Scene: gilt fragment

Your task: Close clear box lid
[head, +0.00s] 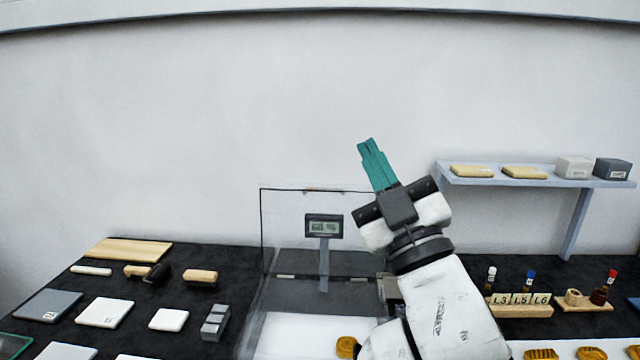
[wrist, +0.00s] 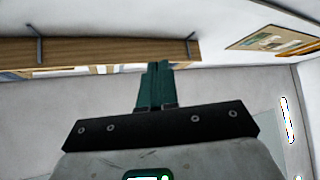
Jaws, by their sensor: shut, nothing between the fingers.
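The clear box (head: 262,318) stands on the black bench in the lower middle of the head view, partly hidden by my arm. Its transparent lid (head: 285,215) stands upright at the back, open, with a dark outline and small hinges along its lower edge. My gripper (head: 367,146) has teal fingers, shut with nothing between them. It is raised, pointing up and slightly left, in the picture just right of the lid's upper part. The shut fingers also show in the wrist view (wrist: 158,68), with no box or lid in sight there.
A small display on a post (head: 324,227) shows through the lid. Left lie a wooden board (head: 128,249), brushes, pale tiles (head: 104,312) and grey blocks (head: 215,322). Right are a wall shelf (head: 540,180) with small boxes and a labelled vial rack (head: 520,305). Air above the bench is free.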

